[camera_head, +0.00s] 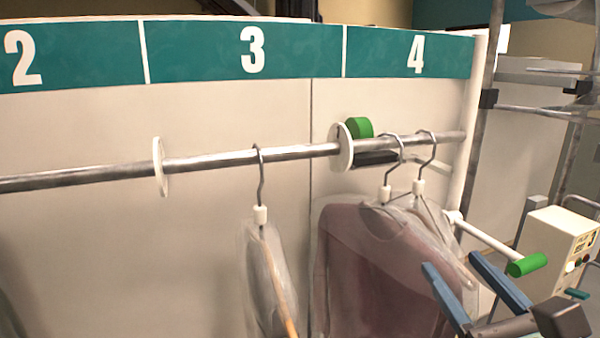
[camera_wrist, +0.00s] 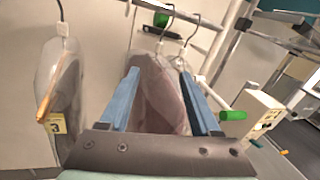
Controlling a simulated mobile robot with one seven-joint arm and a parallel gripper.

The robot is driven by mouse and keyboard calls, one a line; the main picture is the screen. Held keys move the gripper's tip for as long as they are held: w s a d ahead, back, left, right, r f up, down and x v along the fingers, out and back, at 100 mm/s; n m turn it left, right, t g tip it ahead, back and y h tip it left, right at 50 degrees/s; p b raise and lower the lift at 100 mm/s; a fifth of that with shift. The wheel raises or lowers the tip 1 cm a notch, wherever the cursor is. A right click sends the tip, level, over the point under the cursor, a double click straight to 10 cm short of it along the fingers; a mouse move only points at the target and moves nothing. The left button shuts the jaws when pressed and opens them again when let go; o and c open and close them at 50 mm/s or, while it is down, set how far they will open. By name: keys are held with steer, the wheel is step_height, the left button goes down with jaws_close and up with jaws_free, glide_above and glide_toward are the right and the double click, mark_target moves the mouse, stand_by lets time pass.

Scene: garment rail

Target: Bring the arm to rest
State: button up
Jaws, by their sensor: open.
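My gripper (camera_head: 452,263) is at the lower right of the head view, with two blue fingers spread apart. In the wrist view my gripper (camera_wrist: 160,74) is open, and nothing appears gripped. A bagged mauve garment (camera_head: 362,265) hangs on the rail (camera_head: 240,158) in section 4, behind my fingers. In the wrist view this garment (camera_wrist: 157,98) shows between the fingers; I cannot tell whether they touch its bag. Two hanger hooks are on the rail there. Another bagged garment (camera_head: 262,275) hangs edge-on in section 3, left of my gripper.
White disc dividers (camera_head: 160,167) sit on the rail. Green-ended pieces (camera_head: 526,265) stick out near the gripper and at the rail. A white control box (camera_head: 560,245) and metal frame posts (camera_head: 487,110) stand at the right. A yellow tag (camera_wrist: 57,123) marked 3 hangs on the left garment.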

steer(key=a+r+n+t+h, duration=0.1)
steer(key=a+r+n+t, duration=0.1)
steer(key=a+r+n, duration=0.45)
steer(key=a+r+n+t, duration=0.2)
steer(key=a+r+n, duration=0.2)
steer(key=r+n, duration=0.55)
steer(key=s+a+r+n+t, duration=0.5)
steer(key=s+a+r+n, duration=0.3)
steer(key=n, duration=0.9)
steer(key=shift+a+r+b, duration=0.3)
steer(key=shift+r+b, duration=0.1)
